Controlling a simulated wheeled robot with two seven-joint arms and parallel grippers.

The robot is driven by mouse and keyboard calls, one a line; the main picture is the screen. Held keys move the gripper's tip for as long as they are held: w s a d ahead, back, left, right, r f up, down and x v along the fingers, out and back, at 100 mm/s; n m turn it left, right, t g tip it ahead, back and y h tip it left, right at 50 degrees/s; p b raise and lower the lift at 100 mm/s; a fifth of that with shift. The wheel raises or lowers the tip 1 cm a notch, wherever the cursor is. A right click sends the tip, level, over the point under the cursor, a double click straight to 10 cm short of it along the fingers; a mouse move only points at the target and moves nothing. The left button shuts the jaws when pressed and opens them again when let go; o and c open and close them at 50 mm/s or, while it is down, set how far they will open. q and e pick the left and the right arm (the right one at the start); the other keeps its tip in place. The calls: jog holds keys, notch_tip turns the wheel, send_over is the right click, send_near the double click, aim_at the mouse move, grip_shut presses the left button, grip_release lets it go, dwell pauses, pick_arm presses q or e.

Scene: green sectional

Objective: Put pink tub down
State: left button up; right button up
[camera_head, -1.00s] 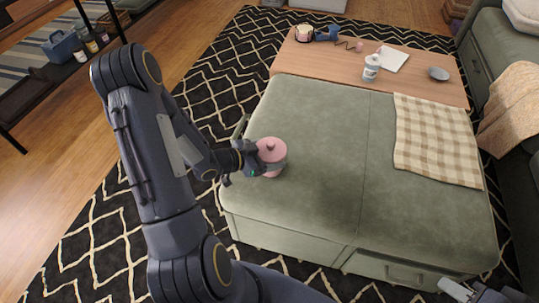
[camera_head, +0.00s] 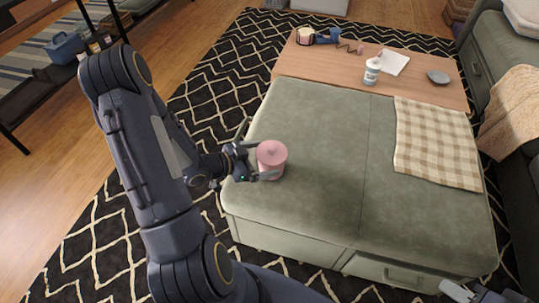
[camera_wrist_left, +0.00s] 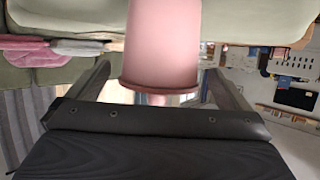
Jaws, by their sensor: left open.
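The pink tub (camera_head: 271,160), with a knobbed lid, stands upright on the green ottoman (camera_head: 318,205) near its left side. My left gripper (camera_head: 258,162) is open, with its fingers at the tub's left side. In the left wrist view the tub (camera_wrist_left: 163,45) appears upside down, ahead of the open fingers (camera_wrist_left: 165,85), with a gap on each side. My right gripper (camera_head: 485,292) shows only partly at the bottom right corner, and its jaw state is unclear.
A checkered cloth (camera_head: 437,140) lies on the ottoman's right part. A wooden table (camera_head: 415,85) behind holds a white jar (camera_head: 372,73), a grey bowl (camera_head: 438,77) and other items. The ottoman's middle is clear.

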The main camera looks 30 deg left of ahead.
pick_arm(q)
jog(key=p+v, duration=0.2)
jog(key=v, duration=0.6)
jog(key=w+a+r+n+g+y, duration=0.1)
jog(key=a+r+n+y, duration=0.1)
jog(key=r+n+y, duration=0.3)
jog(key=w+a+r+g+y, duration=0.1)
jog(key=w+a+r+y, duration=0.1)
jog(key=r+y, duration=0.35)
jog(key=s+d+r+n+g+h, duration=0.1)
jog(key=s+d+r+g+h, duration=0.1)
jog(key=s+d, duration=0.6)
jog(key=s+d+r+n+g+h, duration=0.2)
jog(key=s+d+r+h, duration=0.3)
jog(key=s+d, duration=0.3)
jog(key=shift+d, duration=0.55)
